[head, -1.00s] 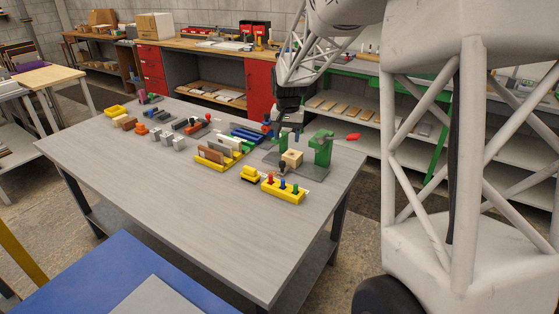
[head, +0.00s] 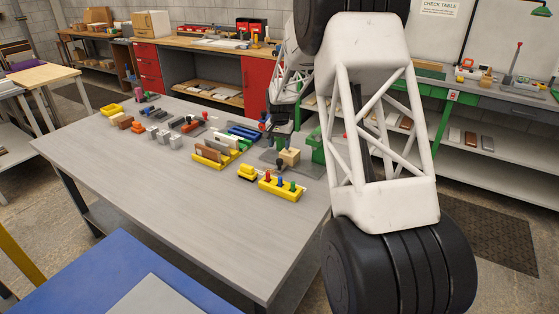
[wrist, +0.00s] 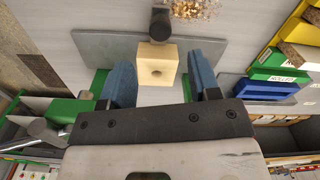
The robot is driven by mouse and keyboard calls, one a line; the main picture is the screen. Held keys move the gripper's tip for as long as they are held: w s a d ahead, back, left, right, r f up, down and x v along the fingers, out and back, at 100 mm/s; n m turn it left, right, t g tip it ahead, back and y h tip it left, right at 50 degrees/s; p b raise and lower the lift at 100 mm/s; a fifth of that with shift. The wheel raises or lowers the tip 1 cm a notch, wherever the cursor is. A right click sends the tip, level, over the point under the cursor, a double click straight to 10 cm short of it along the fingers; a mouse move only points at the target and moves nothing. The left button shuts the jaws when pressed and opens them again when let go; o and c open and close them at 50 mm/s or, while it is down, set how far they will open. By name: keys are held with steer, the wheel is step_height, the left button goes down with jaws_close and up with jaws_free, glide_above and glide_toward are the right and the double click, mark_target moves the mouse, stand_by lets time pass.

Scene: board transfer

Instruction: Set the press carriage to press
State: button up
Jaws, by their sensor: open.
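The press carriage, a pale wooden block (head: 289,156) with a dark knob (head: 279,166) at its near side, sits on the press's grey base plate (head: 268,156). The green press frame (head: 317,150) is partly hidden by my arm. My gripper (head: 282,138) is open just above and behind the block. In the wrist view, the block (wrist: 157,64) shows between my two blue fingers (wrist: 158,76), with a gap on each side. I cannot tell if the fingertips reach down to its height. The dark knob (wrist: 160,24) lies beyond the block.
A yellow holder (head: 281,189) with coloured pegs and a small yellow block (head: 247,173) stand in front of the press. A yellow rack (head: 212,160) with boards and blue strips (head: 244,133) are to the left. The table's front is clear.

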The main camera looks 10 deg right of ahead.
mark_target(280, 160)
steer(key=shift+f, duration=0.1)
stand_by(0.3)
steer(key=shift+f, duration=3.8)
jaws_close()
